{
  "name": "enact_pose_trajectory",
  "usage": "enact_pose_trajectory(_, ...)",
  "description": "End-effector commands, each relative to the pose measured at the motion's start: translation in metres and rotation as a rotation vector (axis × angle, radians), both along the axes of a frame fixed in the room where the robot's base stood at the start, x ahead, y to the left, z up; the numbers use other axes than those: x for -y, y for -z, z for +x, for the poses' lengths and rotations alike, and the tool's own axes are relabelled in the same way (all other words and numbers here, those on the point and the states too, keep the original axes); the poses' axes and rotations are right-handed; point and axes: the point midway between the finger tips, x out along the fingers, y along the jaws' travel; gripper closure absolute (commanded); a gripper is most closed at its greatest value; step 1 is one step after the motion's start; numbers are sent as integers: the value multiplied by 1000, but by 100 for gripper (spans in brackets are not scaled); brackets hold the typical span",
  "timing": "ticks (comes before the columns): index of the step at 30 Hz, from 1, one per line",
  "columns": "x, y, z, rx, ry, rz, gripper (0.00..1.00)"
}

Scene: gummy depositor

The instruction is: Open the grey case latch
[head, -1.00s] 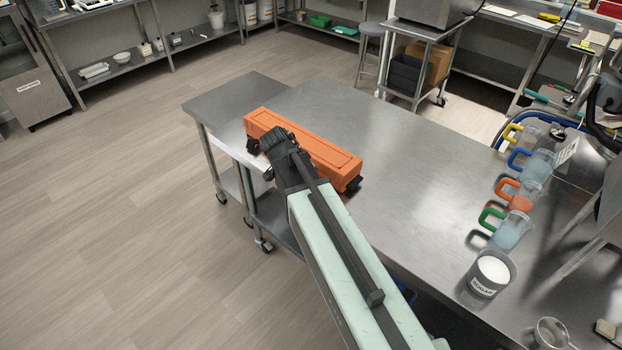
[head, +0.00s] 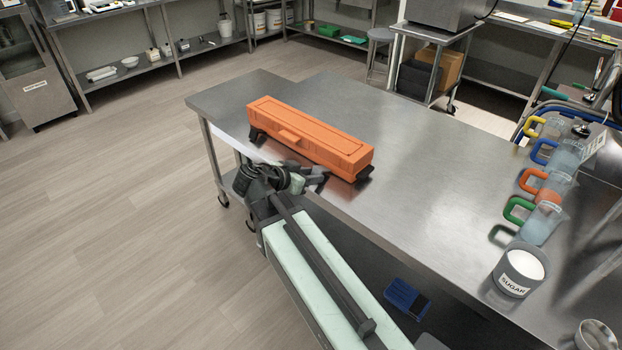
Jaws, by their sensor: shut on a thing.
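A long orange case (head: 315,130) lies on the steel table, near its front left edge. An orange handle-like part (head: 289,137) projects from the upper front of the case. Dark grey parts show low at the left end (head: 256,134) and the right end (head: 365,173). My gripper (head: 318,177) is at the lower front of the case, right of the middle, with its dark fingers against it. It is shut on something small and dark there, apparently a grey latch. The fingers hide most of it, so I cannot tell its position.
The steel table (head: 420,180) is clear right of the case. Several jugs with coloured handles (head: 545,185) and a sugar tub (head: 518,270) stand at the right. A blue item (head: 407,298) lies below the table's front edge. Open floor is at the left.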

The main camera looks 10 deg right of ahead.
Motion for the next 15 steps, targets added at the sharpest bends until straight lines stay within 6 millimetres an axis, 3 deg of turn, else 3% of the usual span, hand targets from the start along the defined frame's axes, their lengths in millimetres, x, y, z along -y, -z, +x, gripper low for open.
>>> enact_pose_trajectory(10, -1, 0, 0, 3, -2, -2, 100)
enact_pose_trajectory(11, -1, 0, 0, 3, -2, -2, 65)
enact_pose_trajectory(12, -1, 0, 0, 3, -2, -2, 54)
enact_pose_trajectory(13, -1, 0, 0, 3, -2, -2, 45)
enact_pose_trajectory(15, -1, 0, 0, 2, -2, -1, 45)
